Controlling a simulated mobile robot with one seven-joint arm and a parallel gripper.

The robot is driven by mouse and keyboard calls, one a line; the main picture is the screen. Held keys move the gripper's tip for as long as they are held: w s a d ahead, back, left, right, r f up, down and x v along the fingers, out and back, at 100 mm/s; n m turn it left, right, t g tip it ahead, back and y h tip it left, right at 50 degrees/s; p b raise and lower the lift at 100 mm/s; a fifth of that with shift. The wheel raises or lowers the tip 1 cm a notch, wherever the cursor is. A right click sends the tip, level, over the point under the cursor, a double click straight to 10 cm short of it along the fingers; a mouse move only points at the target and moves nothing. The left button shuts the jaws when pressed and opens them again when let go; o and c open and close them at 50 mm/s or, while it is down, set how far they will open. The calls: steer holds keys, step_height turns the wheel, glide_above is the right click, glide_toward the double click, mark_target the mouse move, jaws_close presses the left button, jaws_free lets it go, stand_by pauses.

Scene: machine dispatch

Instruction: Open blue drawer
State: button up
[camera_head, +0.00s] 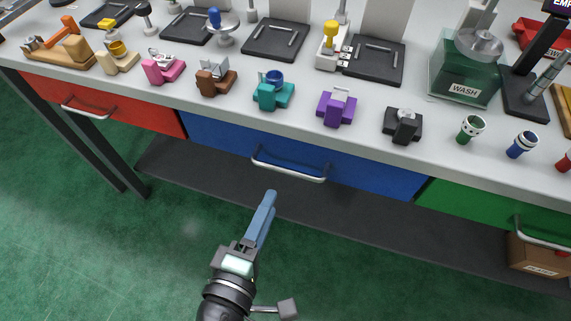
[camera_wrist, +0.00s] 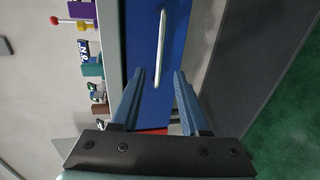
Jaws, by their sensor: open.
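The blue drawer (camera_head: 225,137) sits under the table top between a red and a green drawer, and its front looks flush and closed. Its silver bar handle (camera_head: 288,171) runs along the lower part of the front. My gripper (camera_head: 268,198) is in front of and a little below the handle, apart from it. In the wrist view the gripper (camera_wrist: 160,82) has its two blue fingers spread with nothing between them. The blue drawer front (camera_wrist: 178,30) and the handle (camera_wrist: 160,48) appear beyond the fingertips.
The red drawer (camera_head: 110,103) is at left and the green drawer (camera_head: 490,205) at right. The table top (camera_head: 200,107) above carries several coloured blocks and a WASH container (camera_head: 463,75). A dark lower shelf (camera_head: 215,180) lies beneath. A cardboard box (camera_head: 535,257) sits at lower right.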

mark_target(285, 169)
steer(key=x, duration=1)
steer(key=shift+w+d, duration=0.1)
steer(key=shift+w, duration=0.05)
jaws_close()
stand_by(1.0)
